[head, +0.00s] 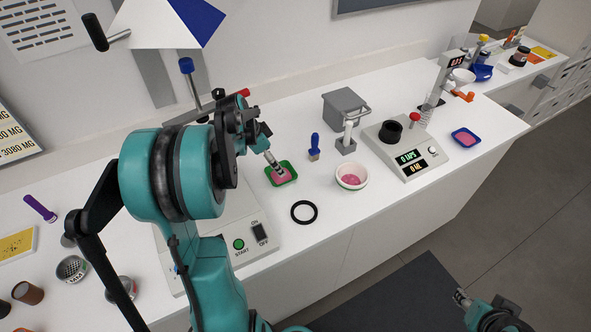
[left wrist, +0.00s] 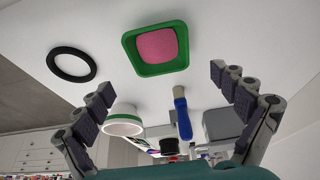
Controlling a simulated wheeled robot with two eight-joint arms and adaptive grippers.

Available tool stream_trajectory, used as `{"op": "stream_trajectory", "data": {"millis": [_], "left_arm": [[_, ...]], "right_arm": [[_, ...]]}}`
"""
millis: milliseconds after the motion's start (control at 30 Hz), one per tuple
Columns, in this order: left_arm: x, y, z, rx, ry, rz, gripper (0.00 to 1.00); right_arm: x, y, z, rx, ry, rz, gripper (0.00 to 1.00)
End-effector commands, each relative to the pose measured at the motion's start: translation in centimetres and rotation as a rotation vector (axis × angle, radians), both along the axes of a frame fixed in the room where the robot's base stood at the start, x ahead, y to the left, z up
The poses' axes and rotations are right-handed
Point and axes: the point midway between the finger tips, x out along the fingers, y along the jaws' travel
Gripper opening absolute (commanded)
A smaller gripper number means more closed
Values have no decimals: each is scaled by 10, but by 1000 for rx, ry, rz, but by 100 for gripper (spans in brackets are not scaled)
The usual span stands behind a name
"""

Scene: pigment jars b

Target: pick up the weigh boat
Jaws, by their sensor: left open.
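A small square green weigh boat (head: 291,180) with pink powder in it sits on the white bench in the head view. It also shows at the top of the left wrist view (left wrist: 160,70). My left gripper (head: 277,168) reaches over its far side in the head view, partly covering it. In the left wrist view its fingers (left wrist: 163,88) are spread wide with nothing between them, and the boat lies beyond the fingertips. I cannot tell if they touch. A similar blue boat (head: 456,133) with pink contents sits farther right. My right gripper (head: 462,298) is low at the right, away from the bench objects.
Near the green boat are a black ring (head: 304,221), a blue-handled brush (head: 314,147) and a white bowl (head: 351,186) with pink contents.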

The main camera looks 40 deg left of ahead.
Motion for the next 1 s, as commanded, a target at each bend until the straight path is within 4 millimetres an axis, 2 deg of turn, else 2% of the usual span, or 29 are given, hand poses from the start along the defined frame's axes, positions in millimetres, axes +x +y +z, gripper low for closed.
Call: {"op": "stream_trajectory", "data": {"millis": [100, 267, 500, 767, 933, 1000], "left_arm": [[5, -3, -15, 0, 0, 0, 96], [8, -4, -29, 1, 0, 0, 96], [17, -9, -64, 2, 0, -1, 96], [19, -10, -66, 1, 1, 1, 96], [19, -9, -66, 1, 1, 1, 51], [19, -10, -66, 1, 1, 1, 50]], "right_arm": [[0, 0, -7, 0, 0, 0, 40], [0, 0, -13, 0, 0, 0, 40], [0, 0, -29, 0, 0, 0, 40], [0, 0, -28, 0, 0, 0, 40], [0, 0, -28, 0, 0, 0, 40], [0, 0, -28, 0, 0, 0, 40]]}}
